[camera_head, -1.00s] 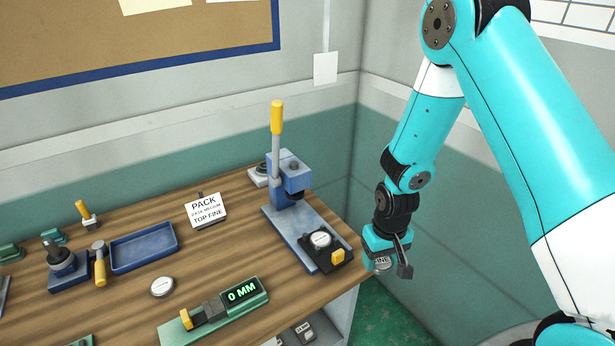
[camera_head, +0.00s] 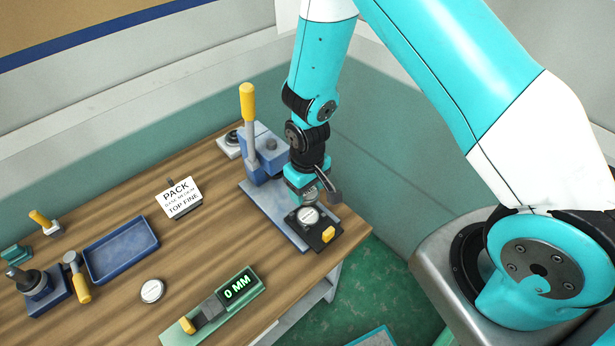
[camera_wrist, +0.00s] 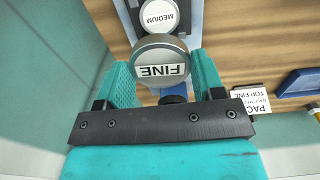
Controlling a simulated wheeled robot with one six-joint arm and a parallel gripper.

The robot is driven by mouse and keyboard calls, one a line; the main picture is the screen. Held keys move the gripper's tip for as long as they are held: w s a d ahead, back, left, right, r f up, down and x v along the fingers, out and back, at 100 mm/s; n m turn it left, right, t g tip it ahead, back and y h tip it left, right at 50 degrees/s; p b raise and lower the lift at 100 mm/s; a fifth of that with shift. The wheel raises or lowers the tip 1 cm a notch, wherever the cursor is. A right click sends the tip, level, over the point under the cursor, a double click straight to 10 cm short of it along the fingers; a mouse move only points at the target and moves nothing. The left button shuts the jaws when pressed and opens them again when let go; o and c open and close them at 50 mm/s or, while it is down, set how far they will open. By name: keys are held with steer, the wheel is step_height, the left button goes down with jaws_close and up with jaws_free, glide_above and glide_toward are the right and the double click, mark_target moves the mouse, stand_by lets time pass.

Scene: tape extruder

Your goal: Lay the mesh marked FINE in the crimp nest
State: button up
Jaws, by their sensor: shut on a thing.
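My gripper (camera_head: 309,192) is shut on the round metal mesh marked FINE (camera_wrist: 160,60), with a finger on each side of it in the wrist view. The gripper is just above and behind the crimp nest (camera_head: 318,242), a black block with a yellow piece on the blue press base. A disc (camera_head: 308,215) lies in the nest; the wrist view shows it marked MEDIUM (camera_wrist: 160,15). The FINE mesh partly overlaps it in the wrist view and appears above it, not lying on it. The exact gap cannot be told.
The press's yellow-tipped lever (camera_head: 247,105) stands upright left of my arm. A card (camera_head: 180,197) reads PACK, with TOP FINE. A loose disc (camera_head: 152,291), a blue tray (camera_head: 122,250) and a 0 MM gauge (camera_head: 236,290) are further left.

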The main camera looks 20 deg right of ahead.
mark_target(308, 216)
steer(key=shift+f+b, duration=0.2)
steer(key=shift+b, duration=0.1)
step_height(308, 216, down, 8)
steer(key=b, duration=0.6)
steer(key=shift+f+b, duration=0.2)
steer(key=shift+b, duration=0.2)
steer(key=o, duration=1.3)
steer(key=shift+c, duration=0.2)
steer(key=shift+r, duration=0.15)
step_height(308, 216, up, 17)
steer(key=b, duration=0.3)
steer(key=shift+r, duration=0.1)
steer(key=s+a+r+n+y+b, duration=0.1)
steer(key=s+a+r+y, duration=0.1)
steer(key=s+r, duration=0.3)
steer(key=s+a+r+n+y+b, duration=0.1)
steer(key=s+r, duration=0.5)
steer(key=s, duration=0.7)
steer(key=shift+s+a+r+n+y, duration=0.15)
steer(key=shift+s+a+n+y, duration=0.2)
steer(key=shift+a+n+y, duration=0.35)
